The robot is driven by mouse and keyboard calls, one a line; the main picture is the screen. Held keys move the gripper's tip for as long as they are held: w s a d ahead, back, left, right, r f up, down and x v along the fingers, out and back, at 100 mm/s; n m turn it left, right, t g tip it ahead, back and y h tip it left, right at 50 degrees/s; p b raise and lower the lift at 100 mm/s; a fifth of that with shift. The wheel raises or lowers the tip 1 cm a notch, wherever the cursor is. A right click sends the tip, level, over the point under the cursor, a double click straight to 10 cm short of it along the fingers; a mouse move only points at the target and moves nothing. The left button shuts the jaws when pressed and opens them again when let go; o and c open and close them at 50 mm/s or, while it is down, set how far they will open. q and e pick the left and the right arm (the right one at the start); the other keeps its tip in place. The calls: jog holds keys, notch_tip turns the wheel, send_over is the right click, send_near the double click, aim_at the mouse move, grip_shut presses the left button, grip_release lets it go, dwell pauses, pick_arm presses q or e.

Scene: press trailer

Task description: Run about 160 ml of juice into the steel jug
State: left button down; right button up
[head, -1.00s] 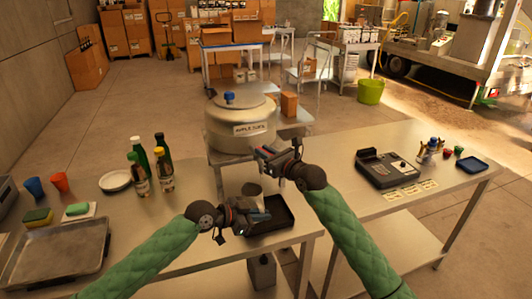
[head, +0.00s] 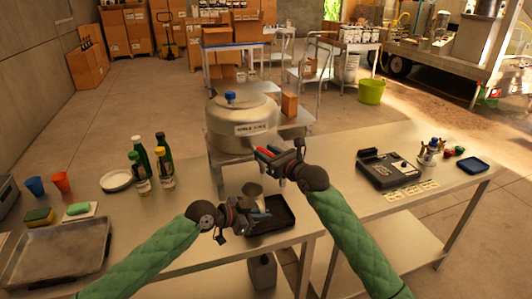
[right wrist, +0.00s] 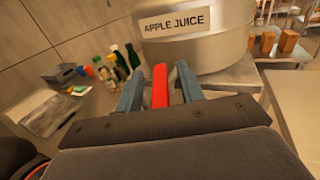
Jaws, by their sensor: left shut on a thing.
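The steel jug (head: 252,189) is in the head view below the tank's front, partly hidden by my left gripper (head: 258,211). That gripper is shut on the jug. The big steel tank labelled apple juice (head: 242,128) stands on a stand behind it and also shows in the right wrist view (right wrist: 195,45). A red lever (right wrist: 160,86) shows in the right wrist view between the fingers of my right gripper (right wrist: 160,88), with narrow gaps on both sides. The right gripper looks open around it, in front of the tank in the head view (head: 272,160). No juice stream is visible.
A dark device (head: 388,170) is on the right table.

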jog(key=v, duration=1.1)
jog(key=shift+s, duration=0.2)
pick_arm(q)
jog(key=shift+w+d, duration=0.1)
jog(key=w+d, duration=0.3)
jog(key=w, duration=0.3)
jog(key=shift+w, duration=0.25)
pick_arm(e)
jog(key=shift+d, duration=0.1)
dwell(3.2)
pick_arm(q)
jog(key=s+a, duration=0.1)
jog(key=s, duration=0.1)
jog(key=s+a, duration=0.1)
jog(key=s, duration=0.1)
jog(key=s+a, duration=0.1)
jog(key=s, duration=0.1)
jog(key=shift+s, duration=0.35)
